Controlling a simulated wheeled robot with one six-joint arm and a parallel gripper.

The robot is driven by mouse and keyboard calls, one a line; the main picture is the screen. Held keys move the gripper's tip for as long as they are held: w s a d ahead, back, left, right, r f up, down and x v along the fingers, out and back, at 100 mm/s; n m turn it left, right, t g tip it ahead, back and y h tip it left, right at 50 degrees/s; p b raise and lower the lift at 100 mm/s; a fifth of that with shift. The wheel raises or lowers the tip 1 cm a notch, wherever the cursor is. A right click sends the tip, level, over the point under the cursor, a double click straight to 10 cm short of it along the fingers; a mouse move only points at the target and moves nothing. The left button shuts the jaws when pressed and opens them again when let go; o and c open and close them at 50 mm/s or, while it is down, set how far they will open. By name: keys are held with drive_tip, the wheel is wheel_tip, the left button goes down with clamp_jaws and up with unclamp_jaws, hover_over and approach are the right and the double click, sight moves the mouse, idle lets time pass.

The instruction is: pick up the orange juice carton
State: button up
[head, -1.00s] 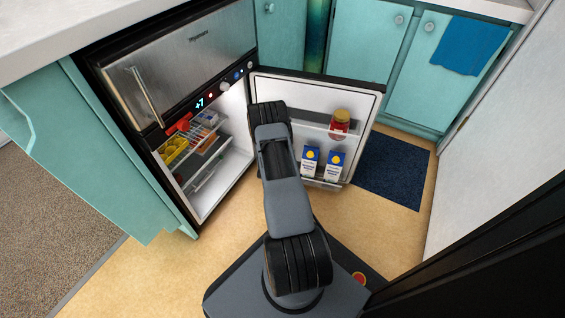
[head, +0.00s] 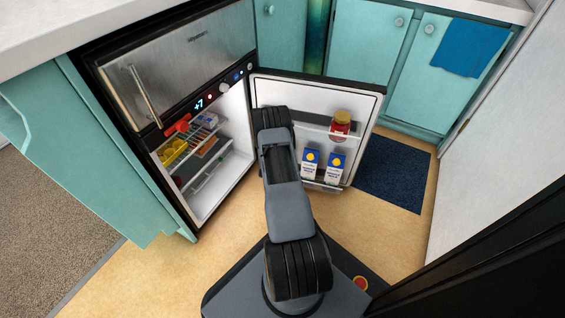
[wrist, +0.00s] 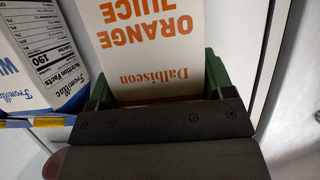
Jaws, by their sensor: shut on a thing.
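The orange juice carton (wrist: 155,40) is white with orange lettering, which reads upside down in the wrist view. My gripper (wrist: 158,88) has a green finger on each side of it and is shut on it. The carton's far end runs out of the top of the wrist view. In the head view the carton and my gripper are hidden behind my arm, in front of the open fridge door (head: 330,104).
Two blue-and-white cartons (head: 323,166) stand in the door's lower shelf; one such carton (wrist: 42,55) is close left of the juice in the wrist view. A red jar (head: 340,124) sits above them. The open fridge interior (head: 235,160) is left of my arm.

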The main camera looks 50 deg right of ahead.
drive_tip(key=c, duration=0.9)
drive_tip(key=shift+r, duration=0.1)
drive_tip(key=shift+c, duration=0.2)
drive_tip(key=shift+r, duration=0.15)
